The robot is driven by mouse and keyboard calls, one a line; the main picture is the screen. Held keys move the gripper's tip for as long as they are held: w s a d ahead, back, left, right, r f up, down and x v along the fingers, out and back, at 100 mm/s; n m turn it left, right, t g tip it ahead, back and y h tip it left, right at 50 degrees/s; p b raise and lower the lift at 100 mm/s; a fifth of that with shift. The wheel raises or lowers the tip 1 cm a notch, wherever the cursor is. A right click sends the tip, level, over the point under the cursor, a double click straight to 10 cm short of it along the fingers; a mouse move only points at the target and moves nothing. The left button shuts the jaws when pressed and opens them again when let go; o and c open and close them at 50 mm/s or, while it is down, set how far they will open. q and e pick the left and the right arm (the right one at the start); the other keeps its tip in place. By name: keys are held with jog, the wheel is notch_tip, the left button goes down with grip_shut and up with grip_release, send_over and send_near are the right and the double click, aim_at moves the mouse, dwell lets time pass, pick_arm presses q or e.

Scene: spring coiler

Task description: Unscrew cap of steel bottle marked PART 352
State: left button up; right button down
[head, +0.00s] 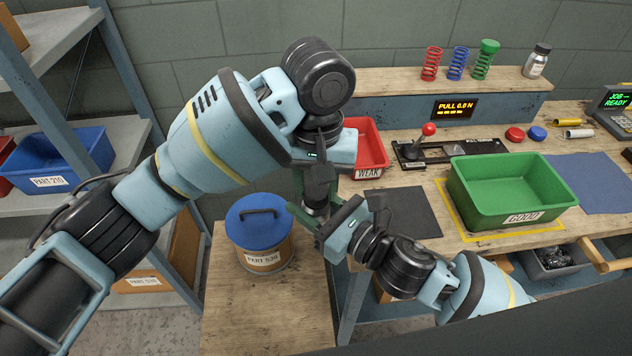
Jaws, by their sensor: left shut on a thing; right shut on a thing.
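My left gripper (318,188) points down and is shut on what appears to be the bottle's cap, mostly hidden by the jaws. My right gripper (308,214) reaches in from the lower right, just below it, and is shut on the steel bottle (317,211). Only a small grey metal part of the bottle shows between the two grippers. No PART 352 marking is readable on it. The two grippers are close together, above the gap between the wooden stand and the bench. I cannot tell whether the cap is still seated on the bottle.
A blue-lidded tub (262,255) marked PART 530 stands on the wooden stand just left of the grippers. A red WEAK bin (372,140) is close behind. A green GOOD bin (512,190), a dark mat (405,212) and another bottle (537,62) are to the right.

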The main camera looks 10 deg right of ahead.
pick_arm(q)
jog(key=n, duration=0.9)
jog(key=shift+n, duration=0.3)
jog(key=n, duration=0.4)
jog(key=shift+r+n, duration=0.1)
jog(key=shift+n, duration=0.2)
jog(key=n, duration=0.5)
jog(key=shift+w, duration=0.1)
jog(key=o, duration=1.1)
jog(key=shift+r, duration=2.25)
jog(key=shift+c, duration=0.6)
